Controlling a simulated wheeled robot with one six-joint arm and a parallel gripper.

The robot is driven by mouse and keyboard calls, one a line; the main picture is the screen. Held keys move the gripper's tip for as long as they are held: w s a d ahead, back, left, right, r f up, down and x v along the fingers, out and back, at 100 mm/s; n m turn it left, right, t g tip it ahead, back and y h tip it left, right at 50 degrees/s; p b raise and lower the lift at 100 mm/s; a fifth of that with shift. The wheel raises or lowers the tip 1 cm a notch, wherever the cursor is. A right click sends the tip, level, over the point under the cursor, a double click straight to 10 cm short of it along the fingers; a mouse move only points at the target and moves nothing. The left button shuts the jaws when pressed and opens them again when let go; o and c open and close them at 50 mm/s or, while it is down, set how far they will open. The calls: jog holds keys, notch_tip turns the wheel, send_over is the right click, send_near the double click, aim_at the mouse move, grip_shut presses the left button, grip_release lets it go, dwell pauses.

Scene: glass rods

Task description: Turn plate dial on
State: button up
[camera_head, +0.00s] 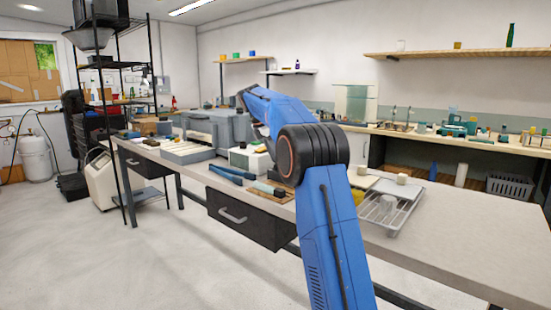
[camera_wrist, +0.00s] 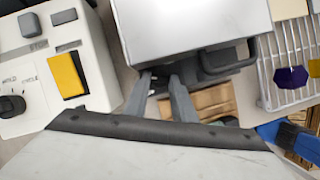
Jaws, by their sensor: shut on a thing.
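A silver-topped plate unit (camera_wrist: 190,22) with a dark front edge fills the top middle of the wrist view. My gripper (camera_wrist: 162,78) reaches in from below, its two grey fingers up against that dark front. The fingers are closed on a small dark part there, which appears to be the plate dial; it is mostly hidden between the fingertips, and its turn cannot be read. In the head view my blue arm hides the gripper and the plate.
A white device with a yellow button (camera_wrist: 66,75) and a black knob (camera_wrist: 11,105) stands close at left. A black handle (camera_wrist: 228,60) juts out just right of the fingers. A wire rack (camera_wrist: 290,65) is at right. The worktop's right end (camera_head: 470,230) is clear.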

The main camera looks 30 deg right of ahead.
jog(key=o, duration=1.1)
jog(key=shift+c, duration=0.2)
